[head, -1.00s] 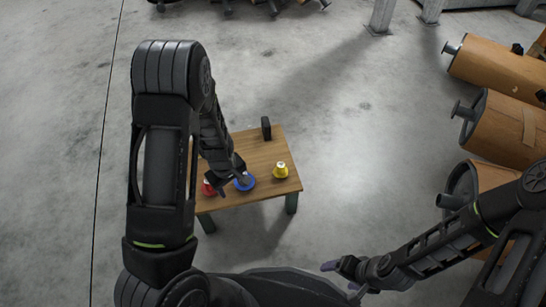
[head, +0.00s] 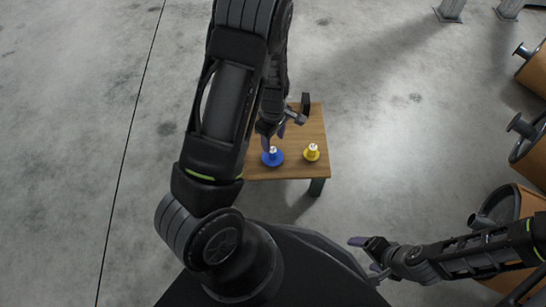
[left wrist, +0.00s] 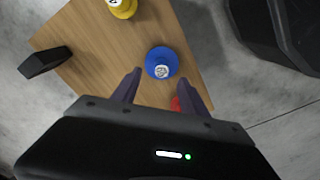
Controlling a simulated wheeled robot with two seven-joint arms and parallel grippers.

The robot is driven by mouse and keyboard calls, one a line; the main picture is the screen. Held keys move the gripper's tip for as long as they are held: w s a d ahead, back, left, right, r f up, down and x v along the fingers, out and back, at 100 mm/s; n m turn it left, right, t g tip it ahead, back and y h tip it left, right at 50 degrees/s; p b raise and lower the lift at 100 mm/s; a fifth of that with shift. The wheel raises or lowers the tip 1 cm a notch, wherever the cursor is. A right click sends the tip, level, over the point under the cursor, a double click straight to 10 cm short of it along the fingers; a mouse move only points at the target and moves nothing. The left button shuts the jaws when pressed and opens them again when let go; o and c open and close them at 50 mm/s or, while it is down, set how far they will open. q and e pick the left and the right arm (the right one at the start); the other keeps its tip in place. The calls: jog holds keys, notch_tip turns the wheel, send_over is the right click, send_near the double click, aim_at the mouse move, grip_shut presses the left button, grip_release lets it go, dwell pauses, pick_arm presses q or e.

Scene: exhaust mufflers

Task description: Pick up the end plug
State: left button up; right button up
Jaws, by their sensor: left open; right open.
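A blue plug (head: 273,158) with a round base and pale top stands on a small wooden table (head: 312,131). A yellow plug (head: 312,153) stands to its right. In the left wrist view, the blue plug (left wrist: 161,63) lies just beyond and between my open left fingertips (left wrist: 160,78). A red plug (left wrist: 176,104) is partly hidden behind the right finger there; my arm hides it in the head view. My left gripper (head: 274,137) is open and empty beside the blue plug; its height above the table is unclear. My right gripper (head: 362,255) is open and empty, away from the table.
A dark upright block (head: 306,103) stands near the table's far edge; it also shows in the left wrist view (left wrist: 44,62). Brown mufflers (head: 532,143) line the right side. The floor between them and the table is clear.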

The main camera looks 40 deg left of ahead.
aim_at(273, 150)
pick_arm(q)
jog(key=shift+f+b, duration=0.4)
jog(key=shift+f, duration=0.8)
jog(key=f+b, duration=0.1)
jog(key=f, duration=0.1)
jog(key=f+b, duration=0.2)
jog(key=f, duration=0.1)
jog(key=shift+s+d+f, duration=0.1)
jog(key=shift+s+f, duration=0.05)
jog(key=shift+s, duration=0.05)
jog(key=shift+c, duration=0.4)
grip_shut()
